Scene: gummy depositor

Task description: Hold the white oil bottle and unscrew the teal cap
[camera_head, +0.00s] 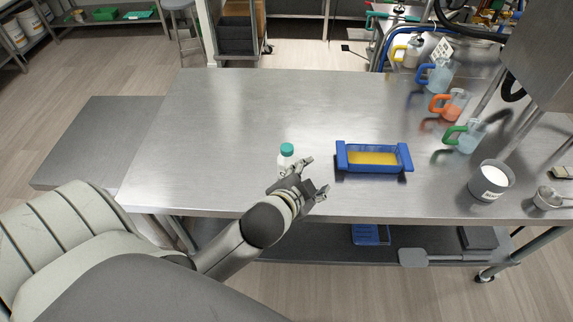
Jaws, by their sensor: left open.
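The white oil bottle (285,161) stands upright on the steel table, left of the blue tray. Its teal cap (287,149) is on top. My left gripper (318,175) is just right of the bottle and in front of it, with its fingers spread apart and nothing visible between them. The gripper hides the bottle's lower right part; I cannot tell whether the two touch. My right gripper is not in view.
A blue-handled tray (374,171) with yellow contents stands right of the gripper. Several jugs with coloured handles, a grey pot (491,181) of white powder and a metal scoop (547,198) stand at the right. The table's left half (210,130) is clear.

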